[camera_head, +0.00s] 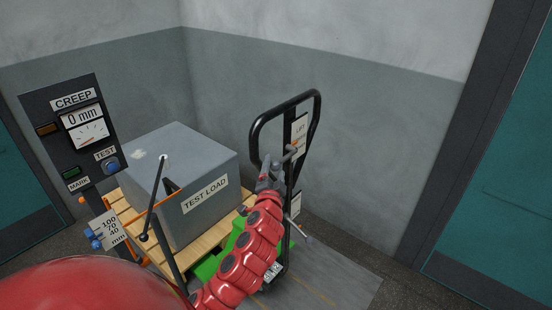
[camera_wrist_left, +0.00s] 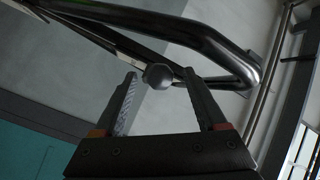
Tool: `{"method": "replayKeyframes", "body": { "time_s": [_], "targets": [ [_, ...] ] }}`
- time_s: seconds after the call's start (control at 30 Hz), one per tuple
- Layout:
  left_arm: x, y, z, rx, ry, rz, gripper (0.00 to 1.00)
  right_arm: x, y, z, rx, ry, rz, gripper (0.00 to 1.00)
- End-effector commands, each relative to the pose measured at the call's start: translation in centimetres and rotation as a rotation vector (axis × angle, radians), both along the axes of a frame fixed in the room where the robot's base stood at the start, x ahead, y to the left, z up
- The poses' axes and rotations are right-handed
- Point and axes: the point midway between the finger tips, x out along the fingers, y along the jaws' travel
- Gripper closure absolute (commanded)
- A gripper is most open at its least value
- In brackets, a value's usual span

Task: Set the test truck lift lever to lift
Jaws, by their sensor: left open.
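The test truck's black handle loop (camera_head: 286,108) rises to the right of the grey load block. A plate marked LIFT (camera_head: 299,128) is fixed inside the loop. The lift lever (camera_head: 293,149) shows as a small arm with a knob just below that plate. My left gripper (camera_head: 279,164) is just below and left of the lever. In the left wrist view the dark round knob (camera_wrist_left: 158,76) appears between the open fingertips (camera_wrist_left: 158,84), towards their far end. I cannot tell whether a finger touches it. My right gripper is not in view.
The test load (camera_head: 203,165) sits on a wooden pallet (camera_head: 183,254) over green forks. A creep gauge panel (camera_head: 75,135) reading 0 mm stands at left. Grey walls (camera_head: 330,60) close in behind the handle. Floor (camera_head: 335,275) is clear at lower right.

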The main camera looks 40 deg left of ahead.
Motion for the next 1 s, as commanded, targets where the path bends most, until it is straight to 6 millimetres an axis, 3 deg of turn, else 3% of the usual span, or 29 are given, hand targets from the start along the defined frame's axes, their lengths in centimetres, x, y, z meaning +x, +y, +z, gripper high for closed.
{"method": "replayKeyframes", "body": {
  "time_s": [0.33, 0.77, 0.83, 1.0],
  "targets": [
    [3.8, 2.2, 0.2, -0.001, 0.0, 0.002, 0.26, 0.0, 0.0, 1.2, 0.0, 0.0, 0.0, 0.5],
    [4.5, 2.5, -0.1, 0.001, 0.0, 0.0, 0.26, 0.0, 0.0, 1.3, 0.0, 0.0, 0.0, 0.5],
    [4.5, 2.5, -0.1, 0.001, 0.0, 0.0, 0.33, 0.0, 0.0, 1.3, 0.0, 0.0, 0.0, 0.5],
    [4.5, 2.5, -0.1, 0.001, 0.001, 0.001, 0.64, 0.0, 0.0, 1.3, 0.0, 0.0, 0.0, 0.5]
  ]
}}
